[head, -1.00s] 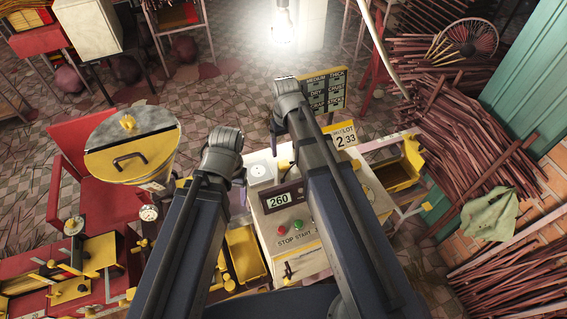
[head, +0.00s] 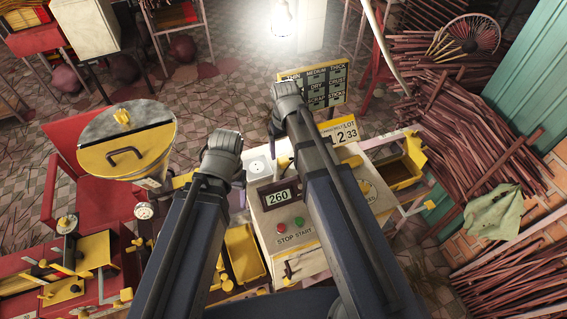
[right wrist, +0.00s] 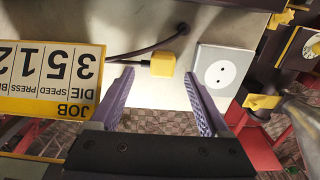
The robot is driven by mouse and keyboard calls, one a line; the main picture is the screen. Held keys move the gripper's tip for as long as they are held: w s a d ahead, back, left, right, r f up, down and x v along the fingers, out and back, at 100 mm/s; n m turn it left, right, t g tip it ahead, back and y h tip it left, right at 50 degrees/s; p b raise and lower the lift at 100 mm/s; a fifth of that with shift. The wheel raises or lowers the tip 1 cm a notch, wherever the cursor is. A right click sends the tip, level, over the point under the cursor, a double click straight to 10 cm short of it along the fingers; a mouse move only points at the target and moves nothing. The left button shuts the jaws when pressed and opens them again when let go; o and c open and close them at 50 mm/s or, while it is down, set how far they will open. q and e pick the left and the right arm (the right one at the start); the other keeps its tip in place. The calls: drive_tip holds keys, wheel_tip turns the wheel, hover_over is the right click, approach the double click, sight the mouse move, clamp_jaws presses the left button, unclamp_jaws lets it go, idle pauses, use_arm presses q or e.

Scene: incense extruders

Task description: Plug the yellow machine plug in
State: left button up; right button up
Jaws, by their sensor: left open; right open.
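The yellow plug (right wrist: 163,65) lies on the pale top of the machine with its dark cable running off behind it. In the right wrist view the white socket (right wrist: 220,74), with two round holes, is just right of the plug and apart from it. The socket also shows in the head view (head: 257,167). My right gripper (right wrist: 158,78) is open and empty, and the plug appears between its spread fingertips; whether it touches them I cannot tell. My left gripper (head: 241,190) is left of the machine; its fingers are mostly hidden by the arm, and I see nothing held.
The machine's front has a 260 display (head: 278,198) and red and green buttons (head: 299,222). A job sign (right wrist: 48,78) stands left in the wrist view. A lidded hopper (head: 126,140) is at the left, a yellow tray (head: 402,170) at the right.

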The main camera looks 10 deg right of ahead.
sight(283, 159)
wheel_tip(283, 159, down, 4)
drive_tip(key=b, duration=0.3)
drive_tip(key=shift+a+f+b, duration=0.15)
drive_tip(key=shift+f+b, duration=0.1)
drive_tip(key=shift+b, duration=0.1)
drive_tip(key=shift+r, duration=0.1)
drive_tip(key=shift+c, duration=0.2)
clamp_jaws()
wheel_tip(283, 159, up, 10)
drive_tip(key=p, duration=1)
